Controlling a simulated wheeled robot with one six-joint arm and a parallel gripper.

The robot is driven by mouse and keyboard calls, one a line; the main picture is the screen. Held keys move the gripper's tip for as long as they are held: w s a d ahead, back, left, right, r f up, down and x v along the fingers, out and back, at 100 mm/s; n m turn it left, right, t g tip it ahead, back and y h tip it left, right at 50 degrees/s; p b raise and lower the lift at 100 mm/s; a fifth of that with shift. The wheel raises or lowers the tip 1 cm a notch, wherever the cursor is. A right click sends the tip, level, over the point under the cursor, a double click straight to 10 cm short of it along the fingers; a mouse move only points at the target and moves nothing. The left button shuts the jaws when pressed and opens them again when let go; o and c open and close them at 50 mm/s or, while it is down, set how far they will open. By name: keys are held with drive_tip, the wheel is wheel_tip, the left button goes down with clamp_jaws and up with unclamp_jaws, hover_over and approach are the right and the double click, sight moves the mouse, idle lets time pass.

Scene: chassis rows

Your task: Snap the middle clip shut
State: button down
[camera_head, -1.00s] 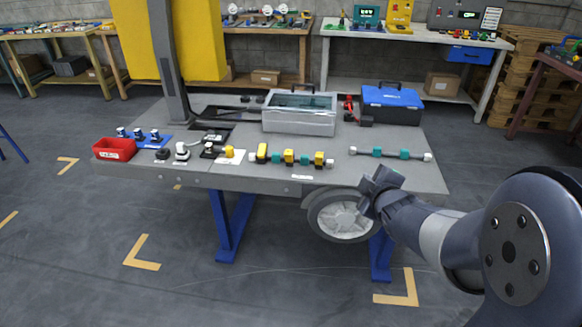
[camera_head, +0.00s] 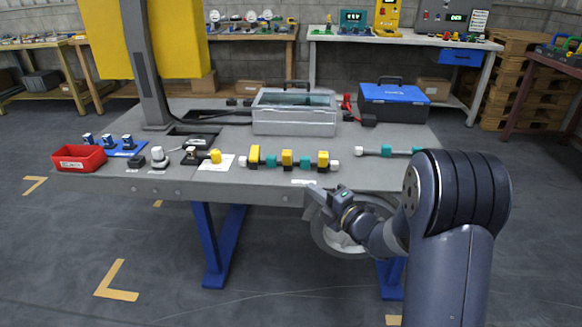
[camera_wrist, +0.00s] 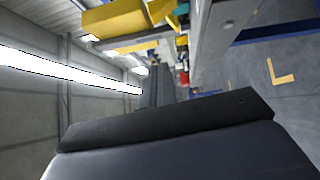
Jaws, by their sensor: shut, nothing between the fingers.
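Three yellow clips stand in a row along a rod with teal and white parts, near the front edge of the grey bench. The middle clip (camera_head: 287,159) sits between the left clip (camera_head: 254,157) and the right clip (camera_head: 323,160). Whether the middle clip is open or closed is too small to tell. My gripper (camera_head: 314,194) is shut and empty, in front of the bench edge, below and slightly right of the middle clip, apart from it. The wrist view is turned sideways and shows yellow parts (camera_wrist: 115,20) at the top; which ones they are I cannot tell.
Another rod with teal parts (camera_head: 387,151) lies to the right. A grey case with a clear lid (camera_head: 294,113) and a blue toolbox (camera_head: 393,103) stand behind. A red bin (camera_head: 78,158) and small parts are at left. A grey post (camera_head: 146,75) rises from the bench (camera_head: 225,180).

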drive_tip(key=b, duration=0.1)
approach(283, 157)
drive_tip(key=w+a, duration=0.3)
drive_tip(key=a, duration=0.1)
drive_tip(key=shift+w+r+b, duration=0.2)
drive_tip(key=shift+w+b, duration=0.1)
drive_tip(key=shift+w, duration=0.3)
drive_tip(key=shift+r+p, duration=0.15)
drive_tip(key=shift+p, duration=0.2)
